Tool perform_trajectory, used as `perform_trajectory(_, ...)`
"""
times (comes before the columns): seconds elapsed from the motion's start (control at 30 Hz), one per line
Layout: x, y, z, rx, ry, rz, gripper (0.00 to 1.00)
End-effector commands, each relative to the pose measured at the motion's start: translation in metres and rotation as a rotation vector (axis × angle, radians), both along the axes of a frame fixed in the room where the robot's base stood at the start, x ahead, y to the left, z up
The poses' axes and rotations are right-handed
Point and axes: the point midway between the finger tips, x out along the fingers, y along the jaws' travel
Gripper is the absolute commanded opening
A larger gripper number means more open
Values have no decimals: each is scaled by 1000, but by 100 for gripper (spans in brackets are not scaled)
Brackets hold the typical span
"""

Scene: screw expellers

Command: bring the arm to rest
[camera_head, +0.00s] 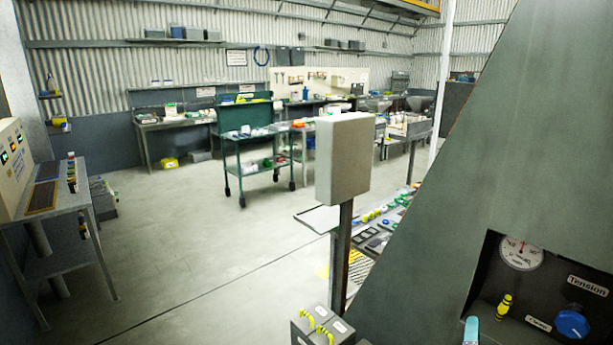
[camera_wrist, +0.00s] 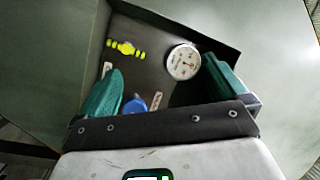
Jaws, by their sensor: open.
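My gripper (camera_wrist: 164,70) shows in the wrist view with its two teal fingers spread apart and nothing between them. It faces a dark recessed panel in a green-grey machine housing (camera_head: 450,160). The recess holds a round dial gauge (camera_wrist: 183,62), a yellow handle (camera_wrist: 125,47) and a blue knob (camera_wrist: 134,106), which the left finger and gripper body partly hide. A teal tip, probably a finger of mine, shows at the bottom edge. I see no contact with the controls.
A grey box on a post (camera_head: 343,160) stands left of the housing. A bench with small parts (camera_head: 385,222) lies behind it. A console (camera_head: 42,190) is at the far left, and a green cart (camera_head: 262,140) stands further back. The floor (camera_head: 190,240) between is open.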

Motion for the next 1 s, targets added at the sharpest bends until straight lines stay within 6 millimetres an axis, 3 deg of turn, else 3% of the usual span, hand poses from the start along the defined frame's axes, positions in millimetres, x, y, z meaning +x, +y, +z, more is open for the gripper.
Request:
perform_trajectory(0.17, -10, 3, 4, -158, 155, 192, 100)
perform_trajectory(0.37, -54, 35, -23, -357, 487, 478, 100)
perform_trajectory(0.57, -143, 72, -70, -472, 883, 716, 100)
perform_trajectory(0.7, -227, 97, -96, -494, 1168, 853, 100)
perform_trajectory(0.9, -341, 128, -106, -454, 1499, 995, 100)
perform_trajectory(1.0, -377, 139, -102, -425, 1598, 1036, 100)
